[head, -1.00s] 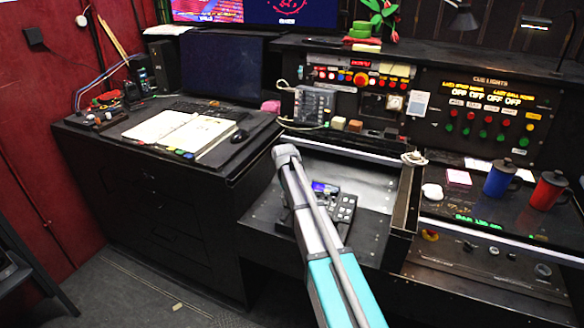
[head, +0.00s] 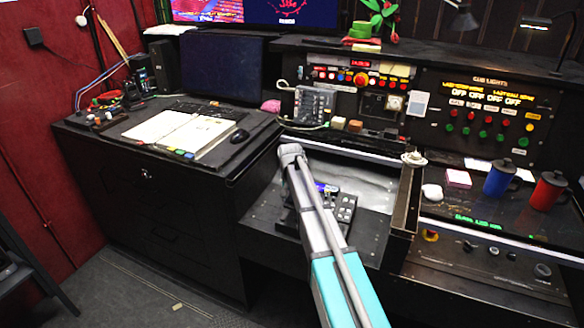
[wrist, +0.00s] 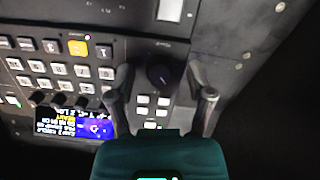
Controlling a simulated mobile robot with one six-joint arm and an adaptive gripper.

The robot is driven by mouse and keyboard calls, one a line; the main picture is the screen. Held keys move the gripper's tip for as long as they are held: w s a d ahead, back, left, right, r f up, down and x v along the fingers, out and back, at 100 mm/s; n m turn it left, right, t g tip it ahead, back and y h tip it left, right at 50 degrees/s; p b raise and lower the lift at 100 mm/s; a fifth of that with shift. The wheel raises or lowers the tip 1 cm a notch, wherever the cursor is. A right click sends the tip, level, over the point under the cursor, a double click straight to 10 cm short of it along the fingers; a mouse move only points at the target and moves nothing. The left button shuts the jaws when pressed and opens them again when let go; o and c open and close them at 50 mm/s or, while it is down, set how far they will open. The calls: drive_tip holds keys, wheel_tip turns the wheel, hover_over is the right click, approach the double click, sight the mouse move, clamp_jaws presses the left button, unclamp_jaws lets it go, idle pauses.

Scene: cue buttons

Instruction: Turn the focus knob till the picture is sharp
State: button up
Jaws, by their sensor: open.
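In the wrist view a dark round knob (wrist: 160,75) with a pale pointer mark stands on a black control panel (wrist: 135,50). My gripper (wrist: 161,80) is open over that panel, one finger on either side of the knob, with a gap showing at both sides. I cannot tell how far above the panel the fingertips are. A small lit display (wrist: 75,126) with purple and yellow parts appears upside down at lower left. In the head view the panel (head: 344,208) shows partly behind my arm, and the knob and gripper are hidden there.
Pale keys (wrist: 60,70) and small dark knobs crowd the panel left of my gripper. In the head view, a desk with an open book (head: 180,132) stands left; blue (head: 498,180) and red (head: 546,192) mugs stand right. A wall screen (head: 285,12) shows a red drawing.

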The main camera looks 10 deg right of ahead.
drive_tip(key=m, duration=0.2)
drive_tip(key=shift+m, duration=0.4)
drive_tip(key=shift+r+y+p, duration=0.3)
wheel_tip(320, 180, up, 13)
drive_tip(key=p, duration=1.3)
drive_tip(key=shift+d+r, duration=0.1)
drive_tip(key=shift+s, duration=0.1)
drive_tip(key=s+a+n, duration=0.1)
drive_tip(key=s+n, duration=0.6)
drive_tip(key=s, duration=2.1)
drive_tip(key=shift+s+a, duration=0.35)
drive_tip(key=shift+s, duration=0.05)
drive_tip(key=shift+w, duration=0.15)
drive_tip(key=w+d+m, duration=0.2)
drive_tip(key=w+m, duration=0.8)
drive_tip(key=w, duration=1.8)
drive_tip(key=shift+w+t, duration=0.15)
drive_tip(key=shift+t, duration=0.15)
